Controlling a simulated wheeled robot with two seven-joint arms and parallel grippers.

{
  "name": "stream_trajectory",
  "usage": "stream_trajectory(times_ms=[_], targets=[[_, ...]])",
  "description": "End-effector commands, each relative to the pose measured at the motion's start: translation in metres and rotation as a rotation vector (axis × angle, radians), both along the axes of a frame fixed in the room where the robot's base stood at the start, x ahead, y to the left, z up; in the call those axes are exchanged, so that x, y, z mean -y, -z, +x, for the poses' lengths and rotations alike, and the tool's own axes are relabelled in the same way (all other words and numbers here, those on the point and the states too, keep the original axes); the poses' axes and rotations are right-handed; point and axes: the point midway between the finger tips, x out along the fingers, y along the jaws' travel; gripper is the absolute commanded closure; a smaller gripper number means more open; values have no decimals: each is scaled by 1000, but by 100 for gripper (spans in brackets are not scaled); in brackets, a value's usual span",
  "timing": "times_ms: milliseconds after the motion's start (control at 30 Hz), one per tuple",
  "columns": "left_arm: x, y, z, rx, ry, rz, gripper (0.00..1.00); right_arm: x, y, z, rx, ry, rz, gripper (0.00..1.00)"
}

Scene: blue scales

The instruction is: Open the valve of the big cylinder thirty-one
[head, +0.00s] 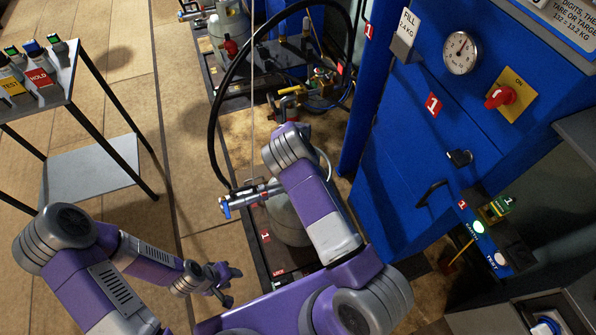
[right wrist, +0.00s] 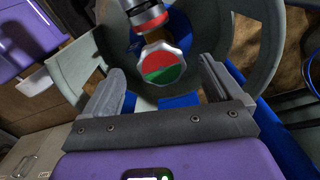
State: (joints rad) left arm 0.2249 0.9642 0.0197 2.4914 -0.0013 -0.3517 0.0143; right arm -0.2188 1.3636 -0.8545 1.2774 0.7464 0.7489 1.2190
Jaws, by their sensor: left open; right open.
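In the right wrist view a valve knob (right wrist: 163,65) with a red and green face sits between the two fingers of my right gripper (right wrist: 162,80). The fingers are open, with a gap on each side of the knob. A grey collar (right wrist: 253,50) curves around the valve. No number is readable on this cylinder. In the head view my right arm covers much of a grey cylinder (head: 286,222) on the near scale; I cannot tell whether it is number thirty-one. My left gripper (head: 230,285) is open and empty at the lower left.
A blue cabinet (head: 400,150) with a gauge (head: 461,53) and red switch (head: 502,97) stands at right. A black hose (head: 214,130) loops behind my right arm. A filling head (head: 250,196) hangs left of that arm. A side table (head: 90,172) stands left; the floor between is clear.

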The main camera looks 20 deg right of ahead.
Motion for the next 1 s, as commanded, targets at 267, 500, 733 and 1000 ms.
stream_trajectory(times_ms=[267, 500, 733, 1000], targets=[[0, 7, 0, 1, 0, 0, 57, 0, 22, 0, 1, 0, 0, 8], [0, 7, 0, 1, 0, 0, 57, 0, 22, 0, 1, 0, 0, 9], [0, 7, 0, 1, 0, 0, 57, 0, 22, 0, 1, 0, 0, 44], [0, 7, 0, 1, 0, 0, 57, 0, 22, 0, 1, -5, 0, 64]])
